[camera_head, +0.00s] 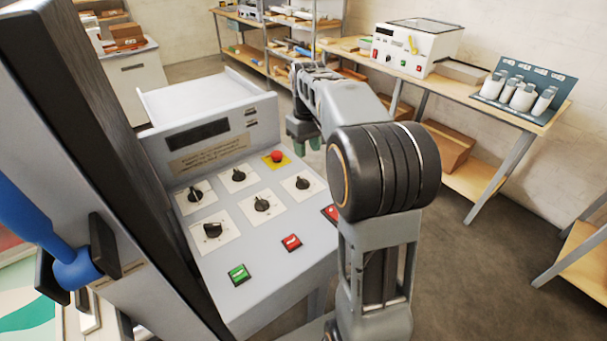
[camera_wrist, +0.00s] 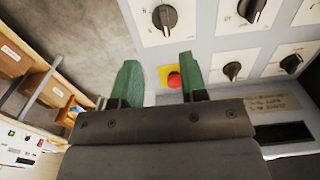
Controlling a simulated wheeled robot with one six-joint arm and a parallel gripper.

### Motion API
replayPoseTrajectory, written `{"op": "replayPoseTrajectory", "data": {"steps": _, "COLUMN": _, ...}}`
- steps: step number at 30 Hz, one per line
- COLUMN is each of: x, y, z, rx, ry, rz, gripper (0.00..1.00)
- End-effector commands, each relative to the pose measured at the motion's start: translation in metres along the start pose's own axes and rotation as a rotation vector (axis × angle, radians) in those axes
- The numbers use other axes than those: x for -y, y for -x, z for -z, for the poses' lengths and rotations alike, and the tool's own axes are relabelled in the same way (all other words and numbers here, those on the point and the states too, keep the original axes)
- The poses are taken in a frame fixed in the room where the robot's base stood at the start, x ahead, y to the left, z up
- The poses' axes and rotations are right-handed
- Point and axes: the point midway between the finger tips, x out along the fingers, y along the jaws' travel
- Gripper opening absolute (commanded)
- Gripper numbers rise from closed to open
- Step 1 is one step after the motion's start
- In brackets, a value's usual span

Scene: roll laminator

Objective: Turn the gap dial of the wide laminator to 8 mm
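A grey control console (camera_head: 265,222) stands in front of me in the head view. Its sloped panel carries several black pointer dials, among them a front left dial (camera_head: 212,230), a back dial (camera_head: 238,175) and a right dial (camera_head: 302,183). Their labels and scales are too small to read, so I cannot tell which is the gap dial. My gripper (camera_head: 308,141) is beyond the panel's far right edge. In the wrist view its green fingers (camera_wrist: 160,82) are apart with nothing between them. Dials such as one at the top (camera_wrist: 164,17) show beyond the fingers.
A red emergency stop (camera_head: 277,156) on a yellow plate sits close to my gripper. A green button (camera_head: 239,274) and a red button (camera_head: 291,242) are at the panel's front.

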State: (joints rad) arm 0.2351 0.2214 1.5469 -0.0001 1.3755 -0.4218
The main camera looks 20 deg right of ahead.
Motion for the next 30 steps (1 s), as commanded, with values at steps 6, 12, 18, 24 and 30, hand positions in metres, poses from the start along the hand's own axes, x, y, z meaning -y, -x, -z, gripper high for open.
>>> {"op": "replayPoseTrajectory", "data": {"steps": 6, "x": 0.006, "y": -0.043, "z": 0.001, "rx": 0.003, "ry": 0.011, "rz": 0.001, "gripper": 0.39}}
{"op": "replayPoseTrajectory", "data": {"steps": 12, "x": 0.006, "y": -0.079, "z": 0.001, "rx": 0.002, "ry": 0.01, "rz": 0.001, "gripper": 0.39}}
{"op": "replayPoseTrajectory", "data": {"steps": 18, "x": 0.005, "y": -0.103, "z": 0.001, "rx": 0.0, "ry": 0.008, "rz": 0.0, "gripper": 0.39}}
{"op": "replayPoseTrajectory", "data": {"steps": 24, "x": 0.004, "y": -0.114, "z": 0.001, "rx": -0.001, "ry": 0.006, "rz": 0.0, "gripper": 0.39}}
{"op": "replayPoseTrajectory", "data": {"steps": 30, "x": 0.004, "y": -0.116, "z": 0.001, "rx": -0.002, "ry": 0.006, "rz": -0.001, "gripper": 0.39}}
